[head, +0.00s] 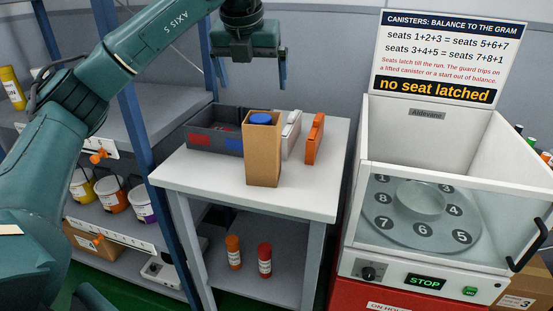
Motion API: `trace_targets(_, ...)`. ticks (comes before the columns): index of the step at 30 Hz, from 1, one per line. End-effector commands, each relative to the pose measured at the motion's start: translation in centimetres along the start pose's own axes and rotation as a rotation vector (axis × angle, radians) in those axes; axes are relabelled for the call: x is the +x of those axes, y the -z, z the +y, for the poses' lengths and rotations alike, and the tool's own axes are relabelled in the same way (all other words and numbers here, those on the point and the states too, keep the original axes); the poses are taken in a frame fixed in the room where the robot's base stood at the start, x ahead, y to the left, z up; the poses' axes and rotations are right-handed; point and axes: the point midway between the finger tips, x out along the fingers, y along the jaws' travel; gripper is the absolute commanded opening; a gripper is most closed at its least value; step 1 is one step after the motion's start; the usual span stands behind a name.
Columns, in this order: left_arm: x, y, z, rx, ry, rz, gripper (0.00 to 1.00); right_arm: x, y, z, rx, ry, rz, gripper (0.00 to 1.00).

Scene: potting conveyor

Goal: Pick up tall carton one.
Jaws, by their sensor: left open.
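A tall tan carton (262,155) stands upright on the white side table (310,205), near its middle. A round blue top (261,118) shows in the carton's upper end. I see no number on the carton's visible sides. My left gripper (250,84) is open and empty, with its fingers pointing down. It hangs above the carton in the picture, apart from it and slightly to the left. My right gripper is not in view.
A dark grey bin (205,140) stands left of the carton. A white case (291,135) and an orange case (314,140) stand close on its right. Shelving with jars is at left. A white machine (435,150) with numbered seats stands right.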

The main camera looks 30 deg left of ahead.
Motion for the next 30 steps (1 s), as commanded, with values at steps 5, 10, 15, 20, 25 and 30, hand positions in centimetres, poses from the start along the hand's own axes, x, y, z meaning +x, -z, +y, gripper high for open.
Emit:
trace_targets(5, 1.6, 0.1, 0.4, -0.01, -0.012, -0.003, 0.96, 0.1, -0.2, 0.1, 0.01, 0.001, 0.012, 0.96)
trace_targets(10, 4.8, 0.1, 0.3, -0.008, -0.01, -0.001, 0.96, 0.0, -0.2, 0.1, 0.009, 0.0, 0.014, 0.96)
trace_targets(15, 7.4, 0.1, 0.3, -0.007, -0.009, -0.003, 0.96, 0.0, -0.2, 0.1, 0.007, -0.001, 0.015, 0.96)
trace_targets(20, 8.4, 0.1, 0.2, -0.006, -0.008, -0.004, 0.96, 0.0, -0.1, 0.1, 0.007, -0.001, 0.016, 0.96)
trace_targets(25, 10.6, 0.1, -0.3, -0.005, -0.009, -0.001, 0.96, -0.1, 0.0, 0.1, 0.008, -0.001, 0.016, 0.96)
trace_targets(30, 12.8, 0.1, -0.4, -0.006, -0.008, -0.003, 0.96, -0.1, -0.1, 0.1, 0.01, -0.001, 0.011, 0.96)
